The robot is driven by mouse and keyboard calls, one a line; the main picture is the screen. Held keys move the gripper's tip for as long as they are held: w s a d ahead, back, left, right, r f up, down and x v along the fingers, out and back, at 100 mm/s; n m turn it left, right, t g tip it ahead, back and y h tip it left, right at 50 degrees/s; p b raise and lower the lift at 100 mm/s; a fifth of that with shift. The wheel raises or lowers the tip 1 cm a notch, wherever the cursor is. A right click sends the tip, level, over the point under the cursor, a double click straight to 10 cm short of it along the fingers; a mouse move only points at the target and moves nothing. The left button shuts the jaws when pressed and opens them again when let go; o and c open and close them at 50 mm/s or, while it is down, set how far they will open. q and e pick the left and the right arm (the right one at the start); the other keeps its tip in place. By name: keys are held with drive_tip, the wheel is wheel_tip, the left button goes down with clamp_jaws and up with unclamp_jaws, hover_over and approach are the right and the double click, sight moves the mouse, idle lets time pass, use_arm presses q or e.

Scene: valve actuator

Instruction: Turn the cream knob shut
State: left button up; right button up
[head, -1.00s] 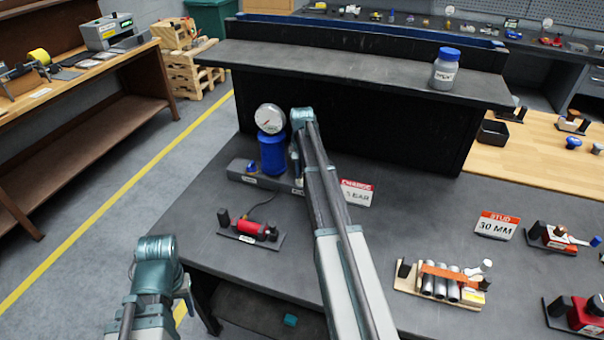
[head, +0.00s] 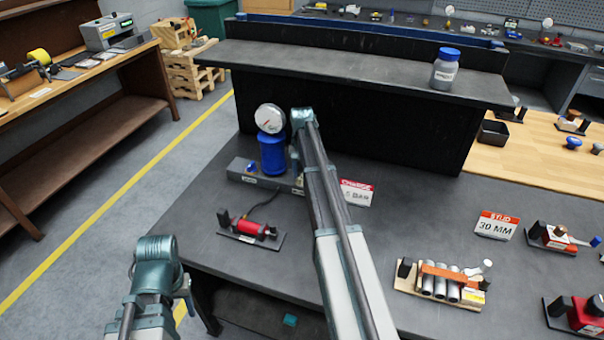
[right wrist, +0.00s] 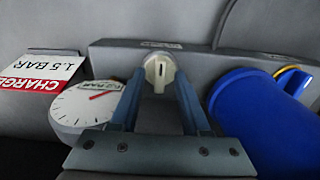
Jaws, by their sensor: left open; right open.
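The cream knob (right wrist: 160,71) sits on the grey bar-shaped base (right wrist: 205,61) in the right wrist view. My right gripper (right wrist: 160,78) is open, one finger on each side of the knob. I cannot tell whether they touch it. In the head view my right arm hides the knob. The white gauge (head: 270,118) stands above the blue cylinder (head: 273,154); its red needle also shows in the right wrist view (right wrist: 90,101). My left gripper (head: 186,291) is open and empty, low at the left, away from the base.
A red-and-white CHARGE card (head: 357,192) reading 1.5 BAR stands right of the base. A red cylinder (head: 250,228) on a dark plate lies in front, with a cable. A dark shelf (head: 350,68) rises behind.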

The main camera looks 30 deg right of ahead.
sight(302, 176)
drive_tip(key=shift+r, duration=0.15)
wheel_tip(302, 176, up, 14)
drive_tip(key=p, duration=1.3)
drive_tip(key=shift+f+p, duration=0.2)
drive_tip(key=shift+p, duration=0.2)
drive_tip(key=s+a+f+n+b, duration=0.2)
drive_tip(key=s+a, duration=0.2)
drive_tip(key=a, duration=0.4)
drive_tip(key=s+a+f+n+b, duration=0.2)
drive_tip(key=s+a+n, duration=0.15)
drive_tip(key=a, duration=0.45)
drive_tip(key=s+a+f+n+b, duration=0.1)
drive_tip(key=s+a+f+b, duration=0.25)
drive_tip(key=a, duration=0.45)
drive_tip(key=s+a+f+n+b, duration=0.2)
drive_tip(key=s+a+n, duration=0.1)
drive_tip(key=s+a, duration=0.4)
drive_tip(key=s+a+f+n+h+b, duration=0.1)
drive_tip(key=s+a+n, duration=0.3)
drive_tip(key=s, duration=0.5)
drive_tip(key=a+f+b, duration=0.1)
drive_tip(key=a, duration=0.1)
drive_tip(key=shift+s+a, duration=0.35)
drive_tip(key=shift+a, duration=0.05)
